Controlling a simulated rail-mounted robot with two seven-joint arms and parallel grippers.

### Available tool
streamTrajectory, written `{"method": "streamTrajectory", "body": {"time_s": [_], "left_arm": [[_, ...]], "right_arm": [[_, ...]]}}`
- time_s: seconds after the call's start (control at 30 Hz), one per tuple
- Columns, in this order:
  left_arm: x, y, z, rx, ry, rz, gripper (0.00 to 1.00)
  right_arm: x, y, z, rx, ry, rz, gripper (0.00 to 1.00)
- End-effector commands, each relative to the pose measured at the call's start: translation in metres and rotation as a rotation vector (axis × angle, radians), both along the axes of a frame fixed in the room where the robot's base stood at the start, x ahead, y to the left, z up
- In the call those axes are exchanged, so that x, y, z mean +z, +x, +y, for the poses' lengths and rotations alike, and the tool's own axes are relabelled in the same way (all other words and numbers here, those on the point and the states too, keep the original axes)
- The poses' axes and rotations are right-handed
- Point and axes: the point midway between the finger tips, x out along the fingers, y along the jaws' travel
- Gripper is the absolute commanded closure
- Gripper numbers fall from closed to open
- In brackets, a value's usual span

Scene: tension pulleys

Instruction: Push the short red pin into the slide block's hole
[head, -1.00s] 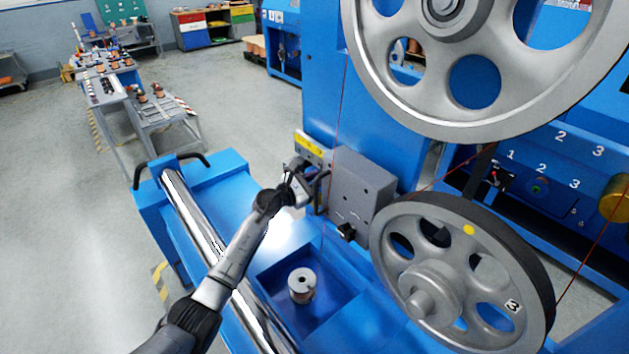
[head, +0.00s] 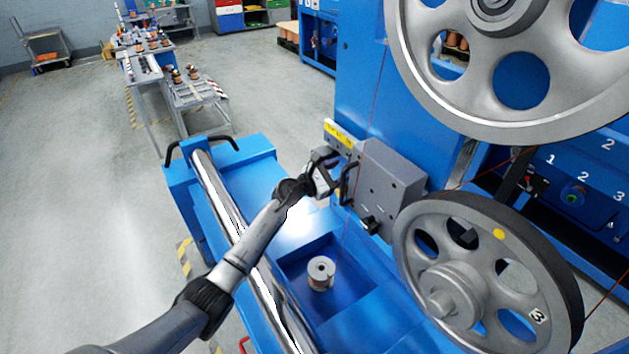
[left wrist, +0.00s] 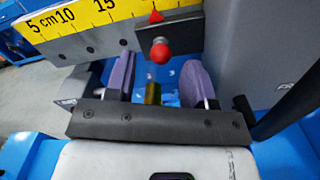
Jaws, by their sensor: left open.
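The short red pin shows in the left wrist view as a round red knob (left wrist: 161,51) on a grey face, below a small red pointer. My left gripper (head: 330,172) is just left of the block. Its purple-padded fingers (left wrist: 158,72) are open and empty, with the red knob between and beyond their tips, apart from both. The hole is not distinguishable. My right gripper is out of view.
A yellow centimetre scale (left wrist: 75,17) runs beside the block. The black handle (left wrist: 285,100) is close to the right of my fingers. A large spoked pulley (head: 465,270) stands right of the block, and a thin red line (head: 373,110) passes in front of it.

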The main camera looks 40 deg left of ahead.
Motion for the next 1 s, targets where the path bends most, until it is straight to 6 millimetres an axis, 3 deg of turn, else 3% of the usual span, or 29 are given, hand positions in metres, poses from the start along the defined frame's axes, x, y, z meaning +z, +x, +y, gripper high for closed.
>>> {"method": "streamTrajectory", "body": {"time_s": [0.5, 0.7, 1.0], "left_arm": [[0.0, -0.09, 0.022, -0.001, 0.001, 0.001, 0.51], [-0.001, -0.108, 0.028, -0.001, 0.001, 0.001, 0.51], [0.0, -0.115, 0.029, -0.001, -0.001, 0.001, 0.51]], "right_arm": [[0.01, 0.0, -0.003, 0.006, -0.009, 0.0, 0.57], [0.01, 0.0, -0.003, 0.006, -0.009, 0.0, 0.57], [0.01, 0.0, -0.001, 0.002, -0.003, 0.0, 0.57]]}}
